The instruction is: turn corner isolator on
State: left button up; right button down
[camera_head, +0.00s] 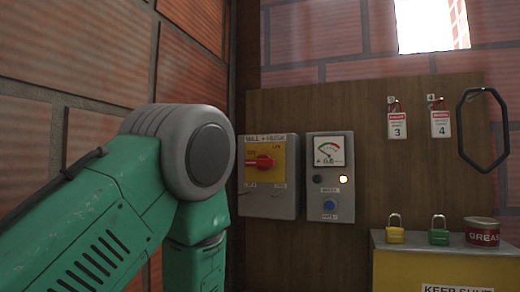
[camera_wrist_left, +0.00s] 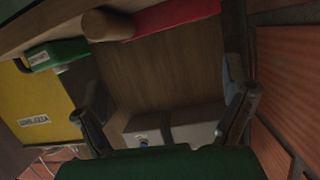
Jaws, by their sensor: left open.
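The corner isolator (camera_head: 265,176) is a grey box on the wooden back panel, by the corner at the left. It has a yellow plate and a red rotary handle (camera_head: 263,162), which looks roughly horizontal. The small labels below it are too blurred to read. My left arm comes in from the left, close in front of the isolator's left side; its gripper is outside the head view. In the left wrist view my left gripper (camera_wrist_left: 165,103) has its fingers wide apart with nothing between them. Part of a grey box (camera_wrist_left: 180,134) shows beyond and below them. My right gripper is not visible.
A grey meter box (camera_head: 330,205) with a lit lamp and blue button hangs right of the isolator. Tags (camera_head: 397,125) and a black hasp ring (camera_head: 484,130) hang further right. A yellow cabinet (camera_head: 400,272) carries padlocks and a red tin (camera_head: 482,231). Brick wall borders the left.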

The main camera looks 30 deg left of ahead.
pick_arm(q)
jog(key=w+a+r+t+y+p, duration=0.1)
jog(key=w+r+t, duration=0.1)
jog(key=r, duration=0.8)
jog(key=w+a+r+t+p, duration=0.1)
jog(key=r+t, duration=0.1)
jog(key=r, duration=0.8)
jog(key=n+t+y+p, duration=0.1)
jog(key=n+t, duration=0.1)
jog(key=t, duration=0.1)
send_near(258, 163)
jog(key=p+x, duration=0.2)
jog(key=x, duration=0.8)
jog(key=shift+w+r+p, duration=0.1)
jog(key=shift+w+p, duration=0.2)
jog(key=shift+p, duration=0.1)
jog(key=shift+w+a+r, duration=0.1)
jog(key=shift+w+a, duration=0.05)
jog(key=shift+w, duration=0.15)
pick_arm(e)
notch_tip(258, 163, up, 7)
pick_arm(q)
jog(key=shift+c, duration=0.4)
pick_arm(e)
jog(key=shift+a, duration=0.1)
pick_arm(q)
jog(key=c, duration=1)
